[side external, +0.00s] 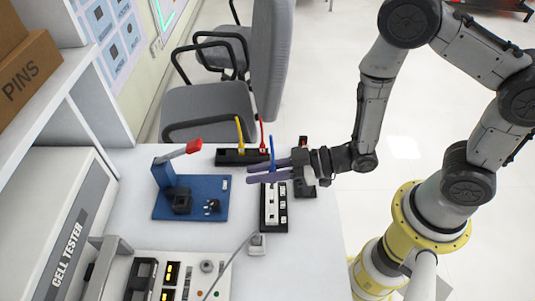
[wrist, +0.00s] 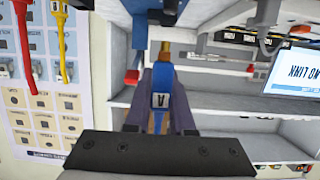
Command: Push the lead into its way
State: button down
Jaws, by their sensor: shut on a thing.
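The blue lead (side external: 271,148) stands roughly upright between the fingers of my gripper (side external: 268,172). In the wrist view the blue lead (wrist: 160,78) carries a tag marked "A", and my gripper (wrist: 160,110) is shut on it. The black block with a pale strip (side external: 272,218) lies just below my fingers in the side view. The fingers cover part of its far end. The lead's lower end is hidden, so I cannot tell whether it touches the block.
A black holder (side external: 232,157) carries a yellow lead (side external: 239,133) and a red lead (side external: 262,136). A blue board (side external: 222,198) with a red-handled lever (side external: 193,146) stands left. Another dark block (side external: 304,188) sits under my wrist. A cell tester (side external: 62,240) fills the left side.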

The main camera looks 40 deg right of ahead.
jog(key=shift+s+a, duration=0.15)
jog(key=shift+f, duration=2.85)
jog(key=shift+f, duration=1.4)
jog(key=c, duration=0.7)
grip_release()
